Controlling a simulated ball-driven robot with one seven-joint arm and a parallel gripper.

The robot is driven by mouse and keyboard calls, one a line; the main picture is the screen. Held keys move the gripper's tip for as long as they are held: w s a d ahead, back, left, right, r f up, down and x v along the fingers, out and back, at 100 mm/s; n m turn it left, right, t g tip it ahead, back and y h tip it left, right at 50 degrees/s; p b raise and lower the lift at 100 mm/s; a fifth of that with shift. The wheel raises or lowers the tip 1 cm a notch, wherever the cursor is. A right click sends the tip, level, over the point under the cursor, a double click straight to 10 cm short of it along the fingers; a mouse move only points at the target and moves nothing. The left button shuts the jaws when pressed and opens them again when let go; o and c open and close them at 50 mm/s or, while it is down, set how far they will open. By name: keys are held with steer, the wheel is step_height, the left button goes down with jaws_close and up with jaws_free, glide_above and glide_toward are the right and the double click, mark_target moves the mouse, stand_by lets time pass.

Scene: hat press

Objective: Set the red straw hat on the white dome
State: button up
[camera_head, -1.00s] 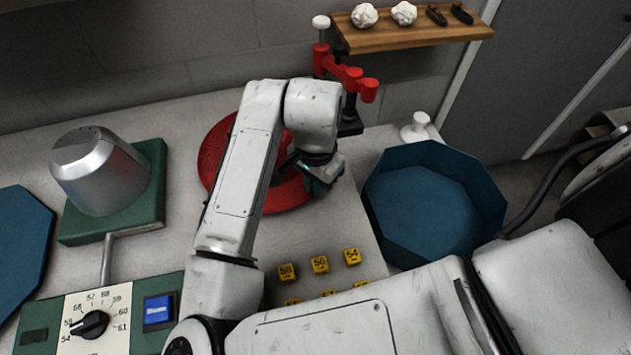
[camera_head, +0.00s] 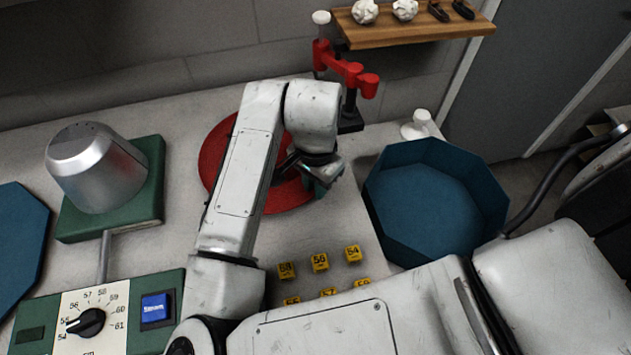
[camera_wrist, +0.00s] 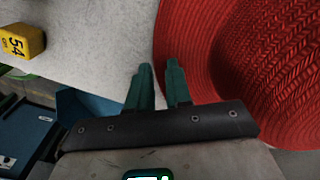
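The red straw hat (camera_head: 215,152) lies on the table, partly hidden behind my arm in the head view. In the wrist view its woven brim and raised crown (camera_wrist: 275,60) fill the right side. My gripper (camera_head: 322,180) is at the hat's right edge. In the wrist view my gripper's two teal fingers (camera_wrist: 157,80) stand apart with a narrow gap. The right finger overlaps the brim edge in the picture; the left is over bare table. I cannot tell whether they touch the hat. I cannot pick out a white dome; a silver dome (camera_head: 95,165) stands on a green base at left.
A blue octagonal tub (camera_head: 430,205) stands right of the table. Yellow numbered cubes (camera_head: 320,262) sit in front of the hat. A red clamp-like stand (camera_head: 345,70) and a wooden shelf (camera_head: 420,35) are behind. A dial panel (camera_head: 90,320) is at front left.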

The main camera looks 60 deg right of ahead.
steer(key=o, duration=0.3)
step_height(320, 180, up, 11)
steer(key=shift+f, duration=0.1)
stand_by(0.5)
steer(key=shift+s, duration=0.1)
